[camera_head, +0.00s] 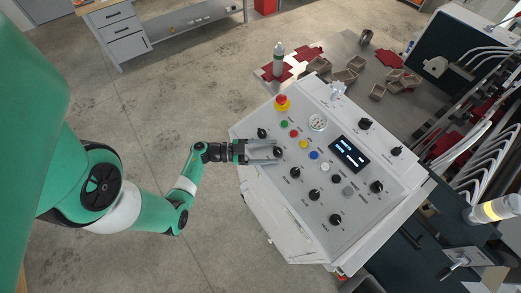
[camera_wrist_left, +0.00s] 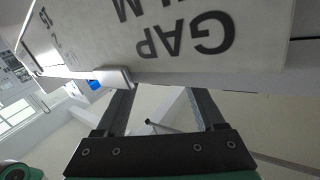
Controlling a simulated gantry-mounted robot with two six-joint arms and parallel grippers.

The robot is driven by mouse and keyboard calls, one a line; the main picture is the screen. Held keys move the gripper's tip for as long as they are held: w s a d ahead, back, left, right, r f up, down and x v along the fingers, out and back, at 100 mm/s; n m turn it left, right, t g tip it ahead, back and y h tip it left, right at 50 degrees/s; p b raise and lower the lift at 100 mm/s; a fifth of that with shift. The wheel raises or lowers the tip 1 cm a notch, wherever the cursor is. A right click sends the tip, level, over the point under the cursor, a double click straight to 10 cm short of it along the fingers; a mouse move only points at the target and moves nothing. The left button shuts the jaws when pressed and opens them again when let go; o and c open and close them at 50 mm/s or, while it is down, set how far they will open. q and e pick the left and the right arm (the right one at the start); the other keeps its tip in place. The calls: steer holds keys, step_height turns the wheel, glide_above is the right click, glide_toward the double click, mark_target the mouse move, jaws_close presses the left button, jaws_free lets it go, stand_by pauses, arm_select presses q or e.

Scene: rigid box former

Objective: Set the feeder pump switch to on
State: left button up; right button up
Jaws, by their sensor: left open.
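The control panel (camera_head: 330,178) has a light sloping face with several black rotary knobs and coloured buttons. Its small labels are too small to read in the head view, so I cannot tell which knob is the feeder pump switch. My right gripper is not in view.
A red emergency button (camera_head: 282,102), a gauge (camera_head: 318,122) and a lit display (camera_head: 349,154) are on the panel. Behind it, a metal table (camera_head: 345,48) holds a bottle (camera_head: 278,60), brown boxes (camera_head: 350,70) and red flat blanks. Open floor lies left of the panel.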

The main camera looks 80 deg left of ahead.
arm_select(q)
steer(key=s+a+b, duration=0.1)
steer(key=s+a, duration=0.1)
steer(key=s, duration=0.8)
steer(key=shift+s+r, duration=0.2)
steer(key=shift+s, duration=0.15)
